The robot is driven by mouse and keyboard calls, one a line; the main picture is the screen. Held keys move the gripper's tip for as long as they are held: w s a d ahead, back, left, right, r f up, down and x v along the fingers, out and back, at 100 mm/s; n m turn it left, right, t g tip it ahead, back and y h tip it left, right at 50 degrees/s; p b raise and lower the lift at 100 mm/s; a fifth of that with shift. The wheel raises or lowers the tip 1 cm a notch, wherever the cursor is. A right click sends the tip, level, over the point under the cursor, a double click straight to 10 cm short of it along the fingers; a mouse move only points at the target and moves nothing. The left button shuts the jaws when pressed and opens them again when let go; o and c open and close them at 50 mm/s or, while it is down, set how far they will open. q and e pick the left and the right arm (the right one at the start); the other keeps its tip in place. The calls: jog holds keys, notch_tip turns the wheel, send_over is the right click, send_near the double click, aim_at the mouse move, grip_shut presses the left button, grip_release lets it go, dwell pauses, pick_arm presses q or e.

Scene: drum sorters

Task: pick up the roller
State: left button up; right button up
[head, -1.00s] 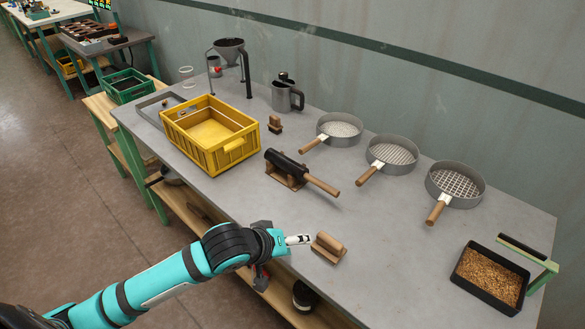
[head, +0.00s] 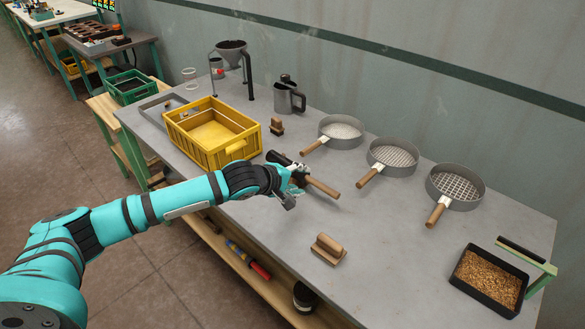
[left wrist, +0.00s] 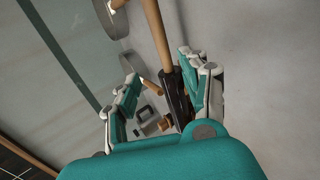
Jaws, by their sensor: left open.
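The roller, a dark cylinder (head: 278,158) with a wooden handle (head: 322,187), lies on the grey table in the middle of the head view. In the left wrist view the gripper (left wrist: 160,68) is open and empty. The roller's dark body (left wrist: 175,95) and handle show between the two fingers in the picture, closer to the right finger. I cannot tell whether a finger touches it. My right gripper is not in view.
A yellow crate (head: 169,121) stands left of the roller. Several round sieves with wooden handles lie behind and to the right. A small wooden block (head: 327,249) sits near the front edge. A black tray of grains (head: 459,284) is at the right. The table between is clear.

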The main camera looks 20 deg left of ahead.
aim_at(313, 182)
pick_arm(q)
jog(key=x, duration=0.8)
jog(key=shift+s+f+p, duration=0.3)
jog(key=shift+f+p, duration=0.05)
grip_shut()
